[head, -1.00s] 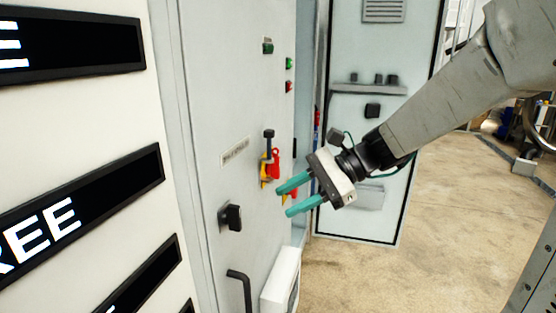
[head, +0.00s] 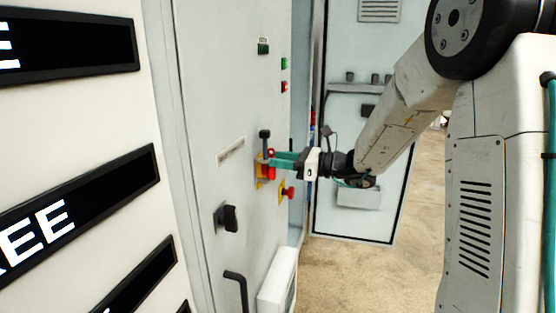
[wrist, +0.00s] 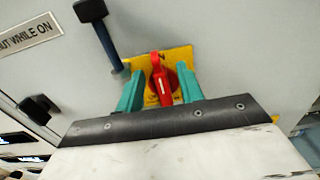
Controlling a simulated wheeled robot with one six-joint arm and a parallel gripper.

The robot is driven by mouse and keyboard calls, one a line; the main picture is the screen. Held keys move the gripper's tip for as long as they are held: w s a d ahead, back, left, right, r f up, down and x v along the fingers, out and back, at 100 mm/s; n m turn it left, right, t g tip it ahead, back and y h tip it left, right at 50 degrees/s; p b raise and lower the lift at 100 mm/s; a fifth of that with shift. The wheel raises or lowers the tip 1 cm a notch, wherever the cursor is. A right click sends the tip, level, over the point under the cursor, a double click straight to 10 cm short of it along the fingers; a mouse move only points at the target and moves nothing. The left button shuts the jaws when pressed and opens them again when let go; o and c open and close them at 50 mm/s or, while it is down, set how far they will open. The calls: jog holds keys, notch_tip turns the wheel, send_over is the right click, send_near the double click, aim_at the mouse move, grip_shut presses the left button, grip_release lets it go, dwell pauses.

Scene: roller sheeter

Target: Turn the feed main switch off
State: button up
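The feed main switch is a red rotary handle (wrist: 160,82) on a yellow plate (wrist: 180,56) on the grey cabinet door. In the wrist view the handle points roughly up and down the picture. My gripper (head: 273,159) is at the switch, with its teal fingers on either side of the red handle. The fingers stand apart, with a visible gap to the handle on both sides in the wrist view. The fingers hide part of the switch in the head view.
A black-knobbed lever (wrist: 104,30) stands beside the yellow plate, close to a finger. A red emergency button (head: 289,192) sits just below my gripper. A black door handle (head: 227,217) is lower left. Green (head: 284,63) and red (head: 284,86) buttons are above.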

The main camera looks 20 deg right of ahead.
jog(key=shift+w+a, duration=0.15)
jog(key=shift+a, duration=0.1)
grip_shut()
